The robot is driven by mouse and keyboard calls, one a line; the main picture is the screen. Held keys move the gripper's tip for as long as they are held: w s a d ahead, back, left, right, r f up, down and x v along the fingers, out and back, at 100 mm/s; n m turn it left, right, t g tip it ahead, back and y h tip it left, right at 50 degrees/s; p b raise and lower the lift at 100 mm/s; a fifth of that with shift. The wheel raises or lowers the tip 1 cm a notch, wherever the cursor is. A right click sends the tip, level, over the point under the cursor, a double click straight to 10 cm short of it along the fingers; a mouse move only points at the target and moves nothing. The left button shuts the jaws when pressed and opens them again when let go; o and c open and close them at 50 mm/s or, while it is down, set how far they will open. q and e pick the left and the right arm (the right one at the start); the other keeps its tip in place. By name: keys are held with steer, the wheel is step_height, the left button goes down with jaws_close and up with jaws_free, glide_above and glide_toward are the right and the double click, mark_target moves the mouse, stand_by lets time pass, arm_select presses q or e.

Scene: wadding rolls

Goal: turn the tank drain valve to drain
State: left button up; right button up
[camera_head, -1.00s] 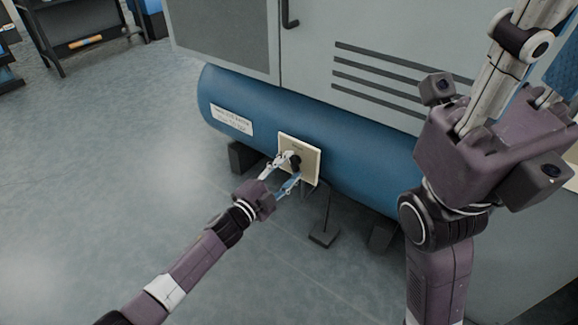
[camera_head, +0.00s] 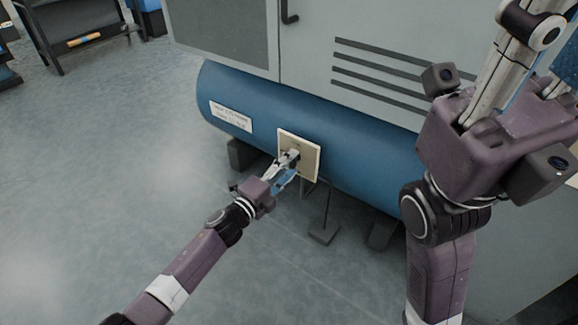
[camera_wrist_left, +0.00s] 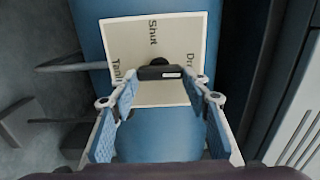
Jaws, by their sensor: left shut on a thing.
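The drain valve has a black handle (camera_wrist_left: 160,72) on a cream plate (camera_wrist_left: 120,42) fixed to the blue tank (camera_head: 355,150). The handle lies crosswise in that view, below "Shut". My left gripper (camera_wrist_left: 158,80) is shut on the handle, one fingertip at each end. In the head view the left gripper (camera_head: 292,160) hides most of the handle in front of the plate (camera_head: 311,150). My right arm is raised at the right; its fingertips are not clearly seen.
A grey cabinet (camera_head: 350,25) with vent slots stands above the tank. A white label (camera_head: 231,117) is on the tank left of the plate. Dark feet and a pedal-like block (camera_head: 324,235) are below. The floor (camera_head: 120,150) to the left is clear; a dark rack (camera_head: 85,40) stands far back.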

arm_select(q)
steer(key=shift+f, duration=0.1)
steer(key=o, duration=1.2)
steer(key=shift+c, duration=0.2)
steer(key=v, duration=1.2)
